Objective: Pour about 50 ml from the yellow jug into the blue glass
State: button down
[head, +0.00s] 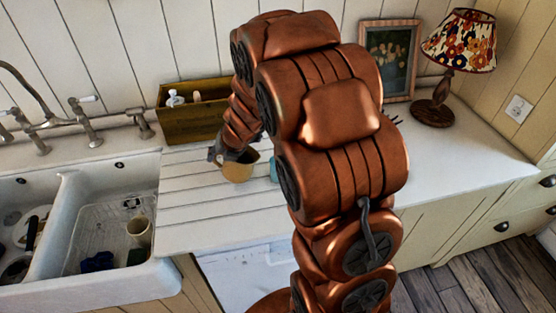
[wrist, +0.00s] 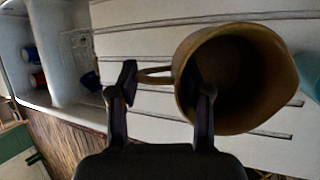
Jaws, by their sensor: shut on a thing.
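The yellow jug (head: 238,169) is at the grooved drainboard, left of my arm, and looks roughly upright. I cannot tell whether it touches the surface. The wrist view looks into its dark opening (wrist: 238,75); the liquid level cannot be made out. My gripper (head: 226,156) is shut on the jug at its handle side. In the wrist view my gripper's fingers (wrist: 165,92) stand either side of the handle. The blue glass (head: 273,168) is just right of the jug, mostly hidden by my arm. Its edge shows at the right of the wrist view (wrist: 309,74).
A double sink (head: 158,220) with dishes lies to the left, with taps (head: 85,120) behind it. A wooden box (head: 190,127) with bottles stands behind the jug. A picture frame (head: 390,60) and lamp (head: 436,110) stand back right. The right counter is mostly clear.

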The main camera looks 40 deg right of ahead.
jog(key=s+d+r+m+t+y, duration=0.1)
jog(key=s+d+r+t+y, duration=0.1)
jog(key=d+r+y, duration=0.1)
jog(key=shift+d+r+y, duration=0.3)
jog(key=shift+d+r, duration=0.3)
jog(key=shift+d, duration=0.1)
jog(key=shift+s+d+r+t+y, duration=0.25)
jog(key=shift+d+r+t+y, duration=0.15)
jog(key=shift+r+t+y, duration=0.15)
dwell(0.4)
jog(key=shift+s+d+r+m+t+y+b, duration=0.25)
jog(key=shift+d+y+b, duration=0.2)
jog(key=shift+b, duration=0.4)
jog(key=shift+r, duration=0.2)
jog(key=shift+s+d+r+m+t+y+b, duration=0.25)
jog(key=shift+d+r+t+y+b, duration=0.25)
jog(key=shift+b, duration=0.9)
dwell(0.7)
dwell(0.4)
